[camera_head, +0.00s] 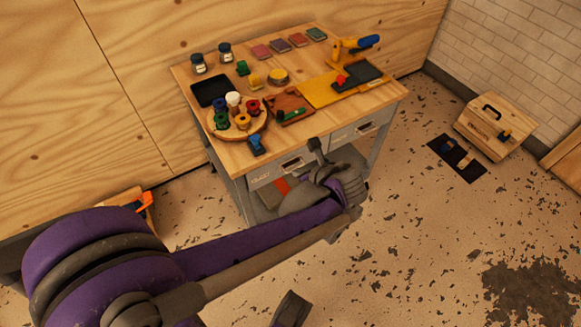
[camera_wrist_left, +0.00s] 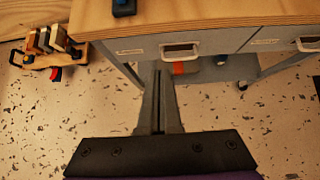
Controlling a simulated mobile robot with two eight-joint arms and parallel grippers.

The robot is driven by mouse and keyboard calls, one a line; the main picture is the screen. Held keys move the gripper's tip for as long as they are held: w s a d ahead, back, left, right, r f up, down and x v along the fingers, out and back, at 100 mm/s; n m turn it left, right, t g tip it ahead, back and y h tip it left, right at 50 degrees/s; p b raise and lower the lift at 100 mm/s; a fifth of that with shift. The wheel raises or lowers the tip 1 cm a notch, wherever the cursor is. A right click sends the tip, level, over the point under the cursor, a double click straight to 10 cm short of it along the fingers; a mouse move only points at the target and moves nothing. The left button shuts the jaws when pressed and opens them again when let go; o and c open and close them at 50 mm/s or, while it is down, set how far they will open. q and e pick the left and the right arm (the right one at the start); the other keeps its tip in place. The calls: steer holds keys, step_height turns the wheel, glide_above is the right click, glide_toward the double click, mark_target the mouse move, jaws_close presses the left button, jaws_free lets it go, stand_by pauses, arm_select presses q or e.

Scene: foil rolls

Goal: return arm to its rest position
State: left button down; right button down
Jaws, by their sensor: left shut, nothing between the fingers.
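My left arm reaches in from the left in the head view. Its gripper (camera_head: 316,146) is in front of the workbench's (camera_head: 232,159) drawers, below the top's front edge. In the left wrist view the left gripper (camera_wrist_left: 158,85) has its fingers together with nothing between them, pointing at the drawer fronts. It looks apart from the bench. Coloured foil rolls, with a red one (camera_head: 253,106) and a yellow one (camera_head: 242,121) among them, stand on a round wooden board (camera_head: 262,124) on the bench. My right gripper cannot be made out.
The bench top also holds a black tray (camera_head: 211,91), jars (camera_head: 198,63), a yellow press (camera_head: 343,50) and a blue tool (camera_head: 256,143) near the front edge. A wooden box (camera_head: 492,126) stands on the floor at right. The floor right of the bench is mostly clear.

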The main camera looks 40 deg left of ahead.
arm_select(q)
steer(key=shift+v, duration=1.75)
arm_select(e)
steer(key=shift+r, duration=0.55)
steer(key=shift+s+d, duration=0.1)
